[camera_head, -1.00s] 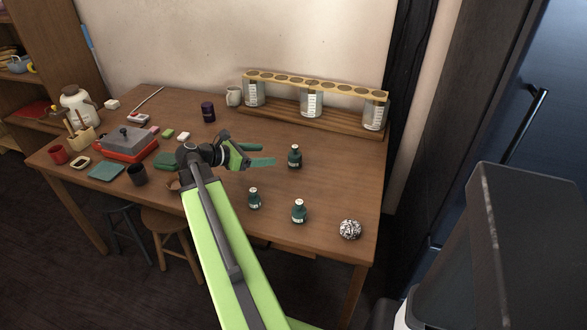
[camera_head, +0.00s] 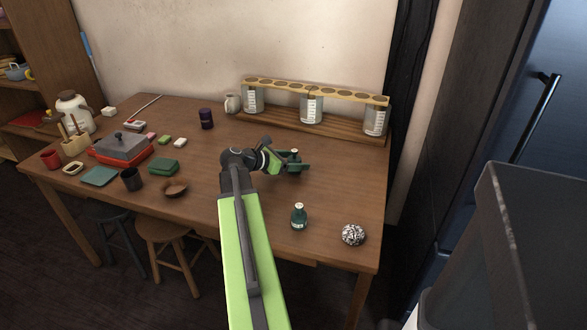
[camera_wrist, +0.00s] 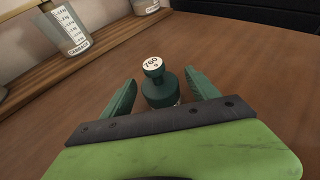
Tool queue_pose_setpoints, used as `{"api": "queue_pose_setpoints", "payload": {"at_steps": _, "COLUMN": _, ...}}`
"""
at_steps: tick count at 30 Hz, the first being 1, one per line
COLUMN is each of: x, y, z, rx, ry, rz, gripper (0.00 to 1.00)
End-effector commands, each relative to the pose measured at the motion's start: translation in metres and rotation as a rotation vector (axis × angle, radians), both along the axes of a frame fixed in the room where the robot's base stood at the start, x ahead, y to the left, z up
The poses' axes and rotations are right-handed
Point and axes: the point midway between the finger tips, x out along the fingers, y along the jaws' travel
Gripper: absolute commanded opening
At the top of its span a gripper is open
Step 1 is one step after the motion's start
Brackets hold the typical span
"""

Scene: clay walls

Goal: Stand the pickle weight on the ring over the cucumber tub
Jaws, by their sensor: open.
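A dark green bottle-shaped weight (camera_head: 294,155) stands upright on the table; in the wrist view the weight (camera_wrist: 159,88) has a white top label that seems to read 760 g. My gripper (camera_head: 292,168) is open at it, with one green finger on each side in the wrist view (camera_wrist: 160,78); I see no clear grip. A second green weight (camera_head: 299,216) stands nearer the front edge. Three clear tubs, left (camera_head: 253,99), middle (camera_head: 311,107) and right (camera_head: 375,120), stand under a pale rail of rings (camera_head: 315,89). One tub (camera_wrist: 68,28) reads CABBAGE; I cannot tell which is cucumber.
A patterned ball (camera_head: 353,235) lies near the front right corner. A dark purple jar (camera_head: 206,118) and a pale mug (camera_head: 232,103) stand left of the rack. Table between weight and rack is clear.

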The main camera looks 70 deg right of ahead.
Motion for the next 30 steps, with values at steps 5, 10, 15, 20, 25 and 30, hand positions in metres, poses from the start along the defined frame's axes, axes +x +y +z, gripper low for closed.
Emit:
{"api": "queue_pose_setpoints", "payload": {"at_steps": 5, "x": -0.015, "y": -0.02, "z": -0.014, "rx": 0.0, "ry": -0.001, "rz": 0.0, "gripper": 0.69}}
{"api": "queue_pose_setpoints", "payload": {"at_steps": 10, "x": -0.015, "y": -0.02, "z": -0.012, "rx": 0.0, "ry": -0.001, "rz": 0.002, "gripper": 0.69}}
{"api": "queue_pose_setpoints", "payload": {"at_steps": 15, "x": -0.015, "y": -0.02, "z": -0.012, "rx": 0.0, "ry": -0.001, "rz": 0.002, "gripper": 0.5}}
{"api": "queue_pose_setpoints", "payload": {"at_steps": 20, "x": -0.015, "y": -0.02, "z": -0.012, "rx": 0.0, "ry": -0.001, "rz": 0.002, "gripper": 0.29}}
{"api": "queue_pose_setpoints", "payload": {"at_steps": 25, "x": -0.014, "y": -0.019, "z": -0.012, "rx": 0.0, "ry": -0.001, "rz": 0.002, "gripper": 0.06}}
{"api": "queue_pose_setpoints", "payload": {"at_steps": 30, "x": -0.014, "y": -0.019, "z": -0.012, "rx": 0.0, "ry": -0.001, "rz": 0.002, "gripper": 0.0}}
